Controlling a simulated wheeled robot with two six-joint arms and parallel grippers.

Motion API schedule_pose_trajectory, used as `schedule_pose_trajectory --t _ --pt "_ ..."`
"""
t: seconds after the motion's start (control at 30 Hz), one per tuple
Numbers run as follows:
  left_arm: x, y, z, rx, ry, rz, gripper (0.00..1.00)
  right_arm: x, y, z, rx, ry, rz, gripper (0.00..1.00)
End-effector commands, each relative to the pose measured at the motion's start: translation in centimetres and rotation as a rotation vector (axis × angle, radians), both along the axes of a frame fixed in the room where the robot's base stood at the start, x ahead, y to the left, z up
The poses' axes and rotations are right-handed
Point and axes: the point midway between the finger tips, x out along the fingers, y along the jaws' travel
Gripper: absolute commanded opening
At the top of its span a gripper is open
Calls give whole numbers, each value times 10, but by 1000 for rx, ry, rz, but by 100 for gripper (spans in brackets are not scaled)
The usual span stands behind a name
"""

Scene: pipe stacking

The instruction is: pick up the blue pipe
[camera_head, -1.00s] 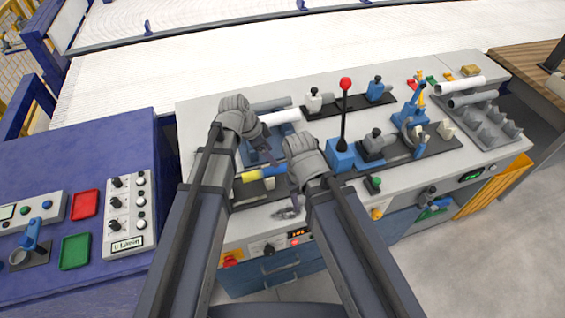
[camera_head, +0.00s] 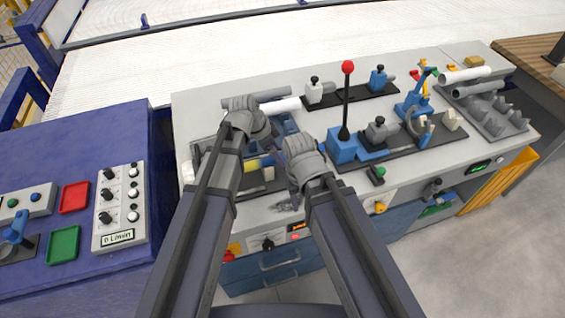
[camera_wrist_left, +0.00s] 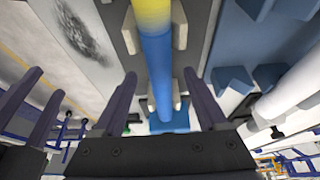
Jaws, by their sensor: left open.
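The blue pipe (camera_wrist_left: 157,65) has a yellow part (camera_wrist_left: 150,14) at one end. In the left wrist view it lies along a dark fixture between pale upright holders (camera_wrist_left: 180,27). In the head view a short blue piece (camera_head: 267,160) and the yellow part (camera_head: 250,165) show beside my left arm. My left gripper (camera_wrist_left: 162,88) is open, its fingers on either side of the pipe in the picture; I cannot tell whether they touch it. In the head view its fingers (camera_head: 277,150) are mostly hidden by the wrist. My right gripper (camera_head: 288,195) is by the bench's front; its jaws are unclear.
A red-knobbed lever (camera_head: 346,105) on a blue base stands right of my grippers. White pipe (camera_head: 280,106) and grey pipe (camera_head: 257,95) lie behind them. A notched grey rack (camera_head: 495,118) is at the right. A blue table (camera_head: 60,150) with red and green trays is left.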

Motion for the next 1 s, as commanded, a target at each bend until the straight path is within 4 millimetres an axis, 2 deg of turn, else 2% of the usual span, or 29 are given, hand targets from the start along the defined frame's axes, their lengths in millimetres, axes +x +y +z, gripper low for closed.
schedule_pose_trajectory --t 0.03,0.1,0.37,1.0 --pt "1 -2 -12 0 0 -1 75 0 0 -12 0 0 0 50" --pt "2 -4 -15 0 0 0 75 0 0 -15 0 0 0 50" --pt "2 -5 -13 0 0 0 74 0 0 -13 0 0 0 50" --pt "2 -5 -13 0 0 0 2 0 0 -13 0 0 0 50"
